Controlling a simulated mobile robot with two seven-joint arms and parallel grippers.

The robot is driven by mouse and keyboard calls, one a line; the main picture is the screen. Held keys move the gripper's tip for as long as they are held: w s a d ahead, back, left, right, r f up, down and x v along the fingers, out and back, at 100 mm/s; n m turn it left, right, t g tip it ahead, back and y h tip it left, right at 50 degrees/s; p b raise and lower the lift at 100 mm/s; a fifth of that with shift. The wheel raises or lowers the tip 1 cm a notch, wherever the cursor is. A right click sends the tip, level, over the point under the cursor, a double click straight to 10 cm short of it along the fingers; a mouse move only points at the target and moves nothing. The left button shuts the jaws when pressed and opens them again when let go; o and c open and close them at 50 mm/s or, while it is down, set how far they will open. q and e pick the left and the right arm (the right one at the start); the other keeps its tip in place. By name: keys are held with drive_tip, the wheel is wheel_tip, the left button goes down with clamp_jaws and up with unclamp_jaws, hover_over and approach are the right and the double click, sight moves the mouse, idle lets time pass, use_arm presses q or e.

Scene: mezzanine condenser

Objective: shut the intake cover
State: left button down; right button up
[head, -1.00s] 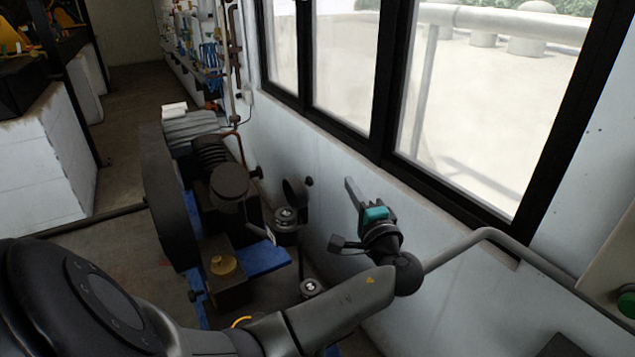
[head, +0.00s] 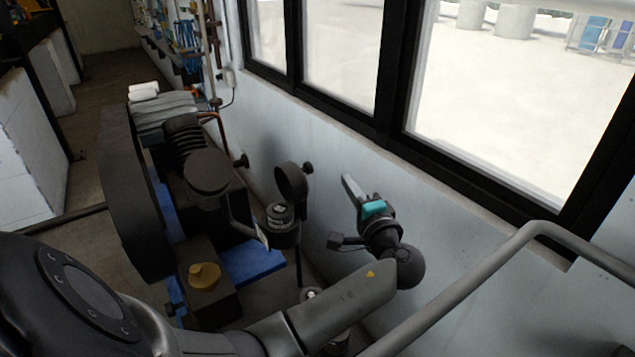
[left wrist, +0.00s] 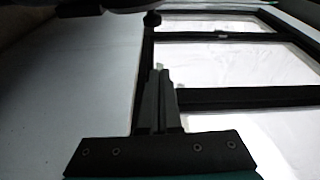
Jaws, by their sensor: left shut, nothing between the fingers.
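A small dark round lid (head: 291,183), which looks like the intake cover, stands tipped up with a knob at its right edge. Just below it is a dark cylindrical intake (head: 283,235) with a silvery top, on a thin post. The lid is off that top, so it looks open. My left gripper (head: 347,185) is to the right of the lid, apart from it, with fingers pointing up and slightly left near the wall. It is shut and empty; the left wrist view shows its fingers together (left wrist: 159,75). The lid is not recognisable there. My right gripper is out of view.
The dark compressor (head: 185,145) with a large wheel (head: 130,195) on a blue base (head: 255,260) stands left of the intake. A windowed wall (head: 335,155) is close behind my gripper. A grey pipe rail (head: 455,290) crosses at the lower right.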

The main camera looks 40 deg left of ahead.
sight(304, 177)
use_arm(q)
drive_tip(key=b+x, duration=0.2)
drive_tip(key=x, duration=0.8)
drive_tip(key=shift+s+a+f+p, duration=0.15)
drive_tip(key=shift+s+p, duration=0.1)
drive_tip(key=shift+s, duration=0.4)
drive_tip(key=shift+s+a+f+p, duration=0.15)
drive_tip(key=shift+s+p, duration=0.15)
drive_tip(key=shift+s, duration=0.4)
drive_tip(key=shift+s+a+f+p, duration=0.15)
drive_tip(key=shift+s+p, duration=0.1)
drive_tip(key=shift+s, duration=0.4)
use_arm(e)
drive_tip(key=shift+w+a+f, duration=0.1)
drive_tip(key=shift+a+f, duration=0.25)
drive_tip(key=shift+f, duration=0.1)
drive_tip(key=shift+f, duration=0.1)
